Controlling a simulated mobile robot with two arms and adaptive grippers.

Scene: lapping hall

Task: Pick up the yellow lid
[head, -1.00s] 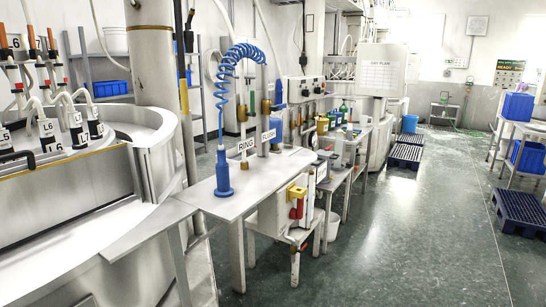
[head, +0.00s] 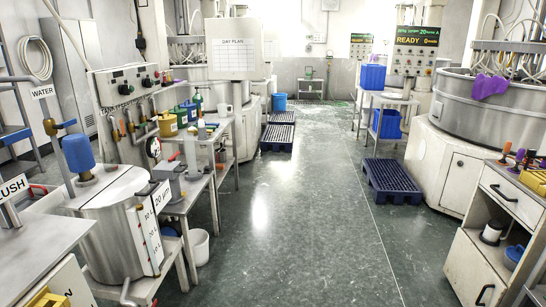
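I cannot make out a separate yellow lid for sure. A yellow container (head: 168,125) stands on the back bench at the left, in a row with green and blue ones; whether it has its own lid is too small to tell. A yellow object (head: 50,299) is cut off at the bottom left edge. Another yellow block-like thing (head: 536,181) lies on the right cabinet top, partly out of frame. Neither of my grippers shows.
A metal tank (head: 108,225) and benches line the left. A white cabinet (head: 492,240) stands near right, a big round machine (head: 490,105) behind it. A dark blue pallet (head: 392,181) lies on the floor. The grey aisle (head: 285,230) between is clear.

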